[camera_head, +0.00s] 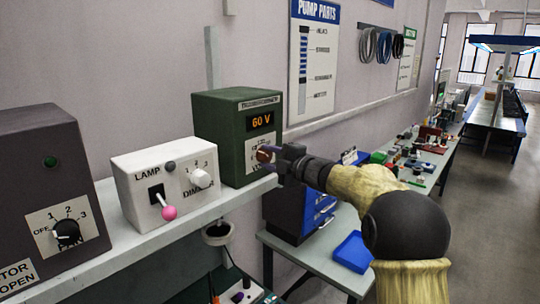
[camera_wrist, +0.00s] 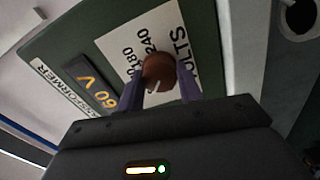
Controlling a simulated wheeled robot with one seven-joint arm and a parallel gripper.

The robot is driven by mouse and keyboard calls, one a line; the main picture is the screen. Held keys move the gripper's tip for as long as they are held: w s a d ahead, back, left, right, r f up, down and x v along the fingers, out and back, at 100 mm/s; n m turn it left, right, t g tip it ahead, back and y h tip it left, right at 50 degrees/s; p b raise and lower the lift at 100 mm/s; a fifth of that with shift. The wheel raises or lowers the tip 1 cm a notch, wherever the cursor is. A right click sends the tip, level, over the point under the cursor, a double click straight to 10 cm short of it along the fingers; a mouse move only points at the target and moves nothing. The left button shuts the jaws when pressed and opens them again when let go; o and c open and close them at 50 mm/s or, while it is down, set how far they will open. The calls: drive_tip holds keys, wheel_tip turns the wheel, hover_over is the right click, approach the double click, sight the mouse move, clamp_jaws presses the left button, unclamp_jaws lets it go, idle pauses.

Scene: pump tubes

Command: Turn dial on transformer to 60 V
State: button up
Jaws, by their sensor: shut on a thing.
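The transformer (camera_head: 216,130) is a green box on the shelf, with an orange display (camera_head: 262,120) that reads 60 V. In the wrist view the same display (camera_wrist: 93,88) also reads 60 V. The brown round dial (camera_wrist: 158,70) sits on a white plate marked VOLTS, with 180 and 240 visible; a white pointer line shows on the dial. My gripper (camera_head: 268,154) reaches in from the right at the transformer's front. In the wrist view its two purple fingers (camera_wrist: 158,85) are shut on the dial, one on each side. Other dial markings are hidden.
A white lamp dimmer box (camera_head: 160,175) with a pink-tipped lever stands left of the transformer on the shelf (camera_head: 130,265). A blue drawer cabinet (camera_head: 290,212) and blue tray (camera_head: 353,250) are below on the right.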

drive_tip(key=shift+f, duration=0.1)
idle(0.3)
drive_tip(key=o, duration=1)
drive_tip(key=shift+w, duration=0.1)
drive_tip(key=shift+d, duration=0.1)
drive_tip(key=shift+s+d+b, duration=0.45)
drive_tip(key=shift+b, duration=0.05)
drive_tip(key=b+v, duration=0.7)
drive_tip(key=v, duration=0.9)
drive_tip(key=shift+d, duration=0.15)
drive_tip(key=shift+f+m, duration=0.1)
drive_tip(key=shift+m, duration=0.2)
